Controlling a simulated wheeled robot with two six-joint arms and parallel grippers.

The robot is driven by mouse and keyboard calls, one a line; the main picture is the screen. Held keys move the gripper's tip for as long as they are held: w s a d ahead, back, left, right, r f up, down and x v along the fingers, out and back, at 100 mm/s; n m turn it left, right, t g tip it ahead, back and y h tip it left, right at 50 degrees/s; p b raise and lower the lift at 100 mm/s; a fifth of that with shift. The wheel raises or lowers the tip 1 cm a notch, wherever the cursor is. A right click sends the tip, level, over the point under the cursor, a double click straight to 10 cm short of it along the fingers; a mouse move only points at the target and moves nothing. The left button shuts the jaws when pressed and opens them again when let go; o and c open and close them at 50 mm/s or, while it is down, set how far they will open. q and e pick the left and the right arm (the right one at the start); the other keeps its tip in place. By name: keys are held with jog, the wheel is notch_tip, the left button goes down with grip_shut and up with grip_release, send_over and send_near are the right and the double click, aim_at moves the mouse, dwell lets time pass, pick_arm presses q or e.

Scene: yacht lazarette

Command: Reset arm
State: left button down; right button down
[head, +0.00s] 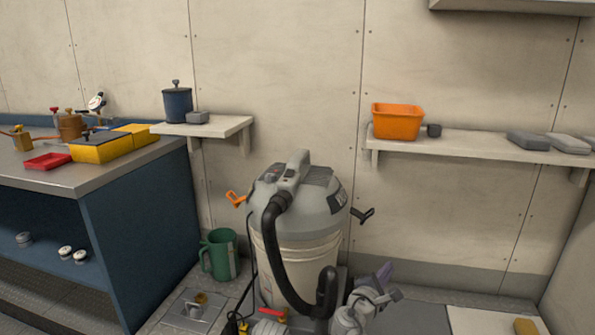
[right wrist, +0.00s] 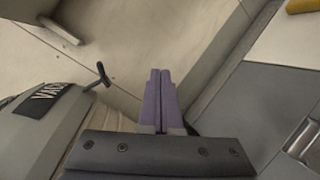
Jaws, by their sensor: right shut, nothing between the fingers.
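My right gripper (head: 383,272) shows low in the head view, just right of the base of a grey shop vacuum (head: 300,205). Its purple fingers point up and away. In the right wrist view the two purple fingers (right wrist: 159,92) lie together, shut and empty. The vacuum's lid and label edge (right wrist: 45,105) are to the left of the fingers there, apart from them. My left gripper is not in view.
An orange bin (head: 397,122) stands on the right wall shelf (head: 470,148). A green jug (head: 220,255) stands on the floor left of the vacuum. A blue workbench (head: 150,220) is at the left. A yellow object (head: 525,326) lies at the lower right.

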jog(key=s+a+f+m+g+y+p, duration=0.1)
jog(key=s+a+f+m+g+y, duration=0.1)
jog(key=s+a+f+m+g, duration=0.25)
jog(key=s+a+f+m+g+y+p, duration=0.2)
jog(key=s+f+m+g, duration=0.2)
jog(key=f+m, duration=0.25)
jog(key=s+a+f+m+g+y+p, duration=0.1)
jog(key=s+a+f+g+y, duration=0.15)
jog(key=s+a, duration=0.35)
jog(key=s+a+f+m+g+y+p, duration=0.1)
jog(key=s+a+m+g+y, duration=0.15)
jog(key=s+a, duration=0.4)
notch_tip(320, 180, up, 38)
jog(key=p, duration=3.7)
jog(key=shift+w+f+n+p, duration=0.25)
jog(key=shift+w+n+p, duration=0.1)
jog(key=shift+w, duration=0.1)
